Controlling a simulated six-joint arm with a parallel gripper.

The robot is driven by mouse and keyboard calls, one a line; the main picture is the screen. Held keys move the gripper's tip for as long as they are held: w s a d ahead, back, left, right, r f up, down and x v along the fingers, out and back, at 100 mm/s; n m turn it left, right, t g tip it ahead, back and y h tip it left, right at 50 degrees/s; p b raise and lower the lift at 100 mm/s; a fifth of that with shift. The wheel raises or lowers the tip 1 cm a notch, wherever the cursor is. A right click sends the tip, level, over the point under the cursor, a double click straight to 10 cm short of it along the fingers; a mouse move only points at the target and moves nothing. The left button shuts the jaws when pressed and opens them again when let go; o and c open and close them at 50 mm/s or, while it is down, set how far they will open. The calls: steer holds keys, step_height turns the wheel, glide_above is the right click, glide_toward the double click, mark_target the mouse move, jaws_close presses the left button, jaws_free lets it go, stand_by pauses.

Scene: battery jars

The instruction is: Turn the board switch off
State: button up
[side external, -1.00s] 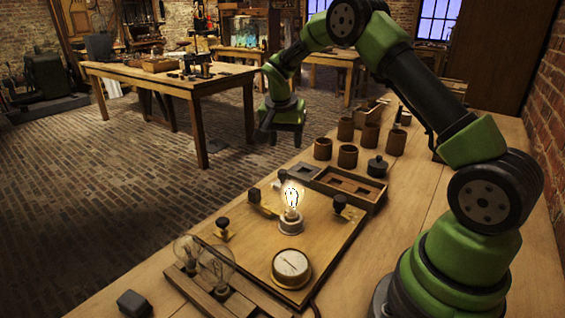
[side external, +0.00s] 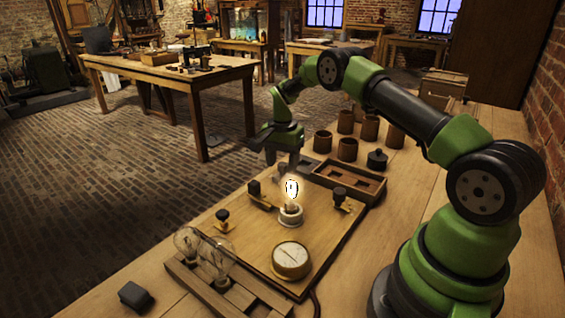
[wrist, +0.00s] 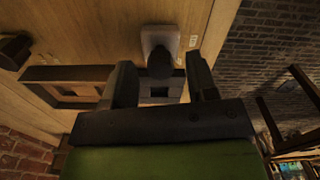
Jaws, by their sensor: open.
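The wooden board (side external: 318,238) lies on the bench with a lit bulb (side external: 291,190) in its white socket. In the wrist view the switch (wrist: 160,40) has a pale plate and a dark lever, with small marks beside the plate. The lever points towards my gripper. In the side view the switch is largely lost behind the bulb and my fingers. My gripper (side external: 282,163) is open and empty above the board's far end. In the wrist view my fingers (wrist: 161,72) stand either side of the lever; I cannot tell whether they touch it.
A wooden tray (side external: 372,195) with compartments lies beside the switch. A black-knobbed terminal (side external: 338,196), a brass bar with a black knob (side external: 254,188) and a round gauge (side external: 291,261) stand on the board. Several brown jars (side external: 347,149) stand beyond. Clear bulbs (side external: 215,255) sit in a front rack.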

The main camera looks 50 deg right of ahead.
steer(key=shift+f, duration=0.3)
steer(key=c, duration=0.9)
steer(key=shift+c, duration=0.2)
steer(key=n, duration=0.4)
steer(key=shift+n, duration=0.3)
steer(key=n, duration=0.4)
